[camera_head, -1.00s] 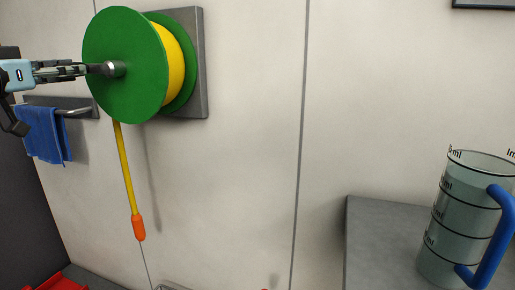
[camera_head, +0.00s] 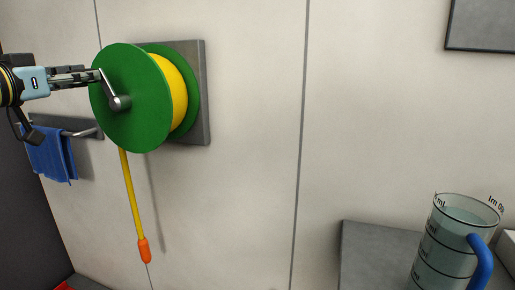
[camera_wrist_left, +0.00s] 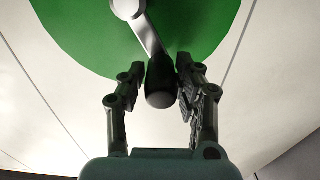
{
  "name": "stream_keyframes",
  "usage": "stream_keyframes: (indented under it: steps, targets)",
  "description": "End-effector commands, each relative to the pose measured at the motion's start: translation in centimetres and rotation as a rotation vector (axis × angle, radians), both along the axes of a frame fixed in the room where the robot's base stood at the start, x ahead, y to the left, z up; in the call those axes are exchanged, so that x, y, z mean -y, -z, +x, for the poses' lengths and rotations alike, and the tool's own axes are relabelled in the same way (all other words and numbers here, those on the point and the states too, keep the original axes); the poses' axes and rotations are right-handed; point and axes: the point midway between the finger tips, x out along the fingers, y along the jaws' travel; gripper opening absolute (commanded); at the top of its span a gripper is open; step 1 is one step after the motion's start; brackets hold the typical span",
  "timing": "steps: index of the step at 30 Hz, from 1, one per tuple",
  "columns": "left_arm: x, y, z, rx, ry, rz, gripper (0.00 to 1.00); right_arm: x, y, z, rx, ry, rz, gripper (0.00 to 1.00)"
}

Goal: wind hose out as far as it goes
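A green reel (camera_head: 125,115) wound with yellow hose (camera_head: 173,88) is mounted on a grey wall plate (camera_head: 198,135). The hose's free length (camera_head: 131,195) hangs straight down and ends in an orange nozzle (camera_head: 144,250). A metal crank (camera_head: 108,87) on the reel's front points up and slightly left from the hub. My left gripper (camera_head: 98,74) is at the crank's outer end. In the left wrist view, the dark crank knob (camera_wrist_left: 160,85) sits between its fingers, the right one against it and the left one very close. My right gripper is not in view.
A blue towel (camera_head: 50,155) hangs on a wall rail (camera_head: 75,127) below my left gripper. The wall between is bare.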

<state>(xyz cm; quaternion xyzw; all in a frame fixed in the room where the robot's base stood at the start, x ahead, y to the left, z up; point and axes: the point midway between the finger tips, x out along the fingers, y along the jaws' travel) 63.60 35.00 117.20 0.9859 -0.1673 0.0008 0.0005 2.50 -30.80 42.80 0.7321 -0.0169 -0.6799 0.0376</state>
Motion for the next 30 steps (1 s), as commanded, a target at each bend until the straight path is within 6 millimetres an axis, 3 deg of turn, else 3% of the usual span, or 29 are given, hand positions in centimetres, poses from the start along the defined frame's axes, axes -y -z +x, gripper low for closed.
stream_keyframes:
  steps: [1,5,14,30]
  targets:
    - [0.0,0.0,0.0,0.000,0.000,0.000,0.41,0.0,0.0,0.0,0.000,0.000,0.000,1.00]
    - [0.0,0.0,0.0,-0.001,0.000,0.000,0.58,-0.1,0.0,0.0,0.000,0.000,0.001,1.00]
    - [-0.1,0.1,-0.2,-0.003,-0.001,0.002,0.58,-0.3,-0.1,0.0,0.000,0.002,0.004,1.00]
    - [-2.1,-0.1,-5.6,-0.007,-0.001,0.005,0.58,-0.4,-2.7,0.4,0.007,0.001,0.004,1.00]
